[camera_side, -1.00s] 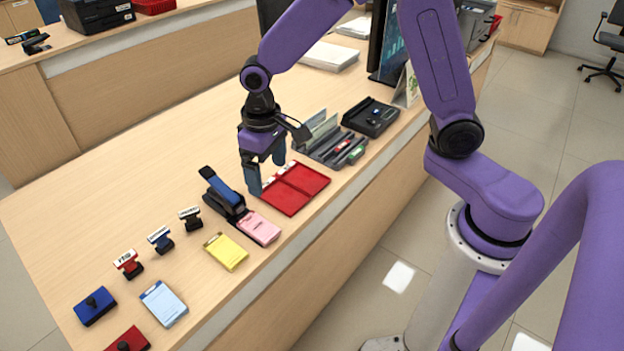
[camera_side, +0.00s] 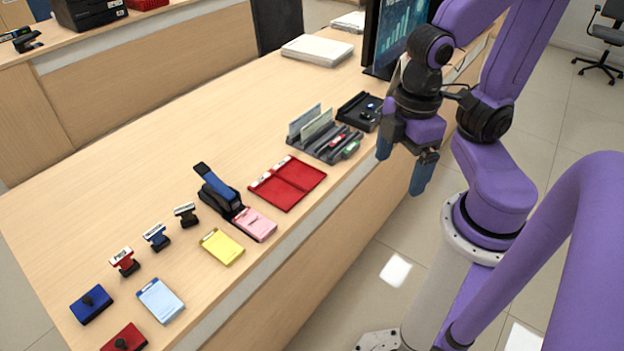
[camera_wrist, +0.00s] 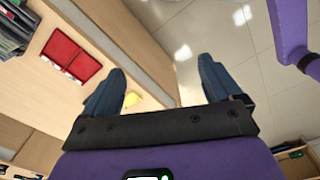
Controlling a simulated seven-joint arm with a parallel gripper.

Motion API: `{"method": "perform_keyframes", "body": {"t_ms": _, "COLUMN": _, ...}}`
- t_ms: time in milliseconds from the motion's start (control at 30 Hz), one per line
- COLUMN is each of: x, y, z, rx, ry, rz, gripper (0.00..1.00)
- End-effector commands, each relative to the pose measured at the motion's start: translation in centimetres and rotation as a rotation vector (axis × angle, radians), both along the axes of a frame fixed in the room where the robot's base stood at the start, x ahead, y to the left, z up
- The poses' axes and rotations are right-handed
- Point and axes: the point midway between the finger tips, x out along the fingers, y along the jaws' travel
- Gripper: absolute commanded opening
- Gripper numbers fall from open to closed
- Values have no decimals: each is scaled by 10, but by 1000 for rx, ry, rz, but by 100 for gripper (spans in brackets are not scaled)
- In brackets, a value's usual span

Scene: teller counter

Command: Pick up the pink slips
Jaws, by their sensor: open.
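The pink slips (camera_side: 255,223) lie as a small pad on the counter near its front edge, between the yellow pad and the red tray. A black and blue stapler-like tool (camera_side: 219,192) stands right behind them, close to or touching the pad. My gripper (camera_side: 402,170) is open and empty, out past the counter's front edge and well to the right of the slips. The pink slips cannot be made out in the wrist view.
A yellow pad (camera_side: 222,246) and a light blue pad (camera_side: 160,300) lie left of the slips. A red tray (camera_side: 287,184), also in the wrist view (camera_wrist: 70,56), and a grey organiser (camera_side: 331,146) stand to the right. Several stamps stand at left; the counter's middle is clear.

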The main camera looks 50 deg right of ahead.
Motion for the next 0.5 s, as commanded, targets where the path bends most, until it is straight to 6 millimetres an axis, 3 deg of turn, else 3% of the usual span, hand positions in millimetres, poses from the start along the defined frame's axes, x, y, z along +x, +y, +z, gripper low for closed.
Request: {"method": "perform_keyframes", "body": {"t_ms": 500, "x": 1, "y": 1, "z": 0, "rx": 0, "ry": -1, "rz": -5, "gripper": 92}}
